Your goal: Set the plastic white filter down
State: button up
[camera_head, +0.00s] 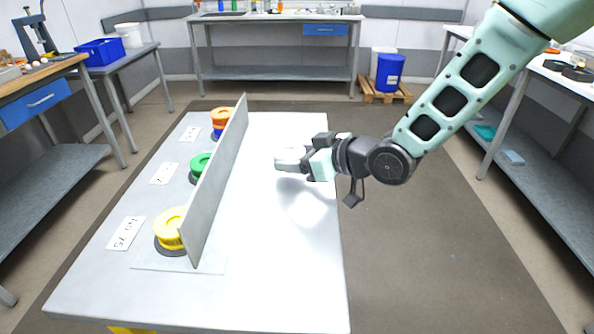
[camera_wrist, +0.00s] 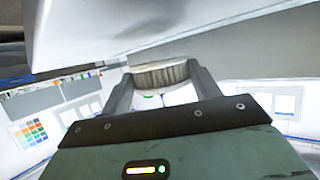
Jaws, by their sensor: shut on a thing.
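The white filter (camera_head: 288,159) is at the tip of my gripper (camera_head: 306,161), over the right part of the white table (camera_head: 285,275) in the head view. My gripper is shut on it, with the arm coming in from the right. A grey shadow lies on the tabletop just below, and the filter looks held a little above the surface; the exact gap is hard to tell. In the wrist view, a pale ribbed piece (camera_wrist: 160,76), seemingly the filter, sits between the two fingers (camera_wrist: 162,90).
A tall grey panel (camera_head: 222,170) stands left of my gripper. Beyond it are yellow (camera_head: 169,226), green (camera_head: 199,164) and orange (camera_head: 222,115) round pieces with white labels. The tabletop in front of and behind my gripper is clear. Benches stand along both sides.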

aim_at(298, 180)
jog(key=shift+f, duration=1.7)
jog(key=shift+f, duration=0.15)
jog(key=o, duration=0.9)
jog(key=shift+o, duration=0.2)
